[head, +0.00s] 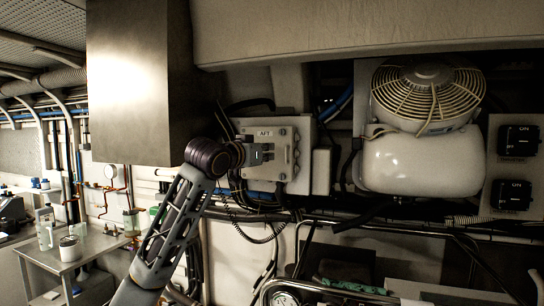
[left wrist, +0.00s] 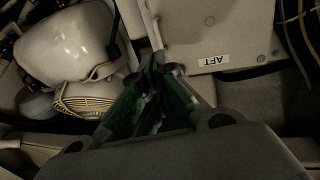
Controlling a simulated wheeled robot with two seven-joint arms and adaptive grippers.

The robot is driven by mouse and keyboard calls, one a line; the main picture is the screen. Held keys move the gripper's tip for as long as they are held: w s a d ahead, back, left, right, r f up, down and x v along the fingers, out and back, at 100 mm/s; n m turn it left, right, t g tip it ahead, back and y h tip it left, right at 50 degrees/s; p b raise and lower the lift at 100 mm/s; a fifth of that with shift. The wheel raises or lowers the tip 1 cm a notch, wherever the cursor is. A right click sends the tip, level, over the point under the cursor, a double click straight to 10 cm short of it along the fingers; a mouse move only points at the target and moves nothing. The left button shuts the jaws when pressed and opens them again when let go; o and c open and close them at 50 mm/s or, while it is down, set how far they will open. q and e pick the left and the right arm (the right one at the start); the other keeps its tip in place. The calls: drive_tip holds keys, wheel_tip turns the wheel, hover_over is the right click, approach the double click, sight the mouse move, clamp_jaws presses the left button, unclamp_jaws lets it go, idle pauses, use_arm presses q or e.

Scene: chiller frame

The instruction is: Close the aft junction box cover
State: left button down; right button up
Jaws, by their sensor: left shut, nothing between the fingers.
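The aft junction box (head: 308,160) is a pale box on the wall in the middle of the head view. Its light cover (head: 279,172) faces me and bears an AFT label. In the left wrist view the cover (left wrist: 232,32) is a flat pale plate at the upper right, with the label upside down. The cover lies over the box front; I cannot tell whether it is fully flush. My left gripper (head: 266,152) is in front of the cover and hides part of it. In the left wrist view the fingertips (left wrist: 156,66) meet beside the cover, empty. My right gripper is out of view.
A white tank (head: 423,165) with a caged fan (head: 428,92) stands right of the box. A large metal duct (head: 130,85) hangs at upper left. Cables and pipes run below the box. Two dark ON switches (head: 518,140) are at far right.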

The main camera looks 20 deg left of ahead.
use_arm(q)
drive_tip(key=b+v, duration=0.1)
drive_tip(key=v, duration=0.3)
drive_tip(key=shift+s, duration=0.1)
drive_tip(key=shift+f, duration=0.1)
idle(0.4)
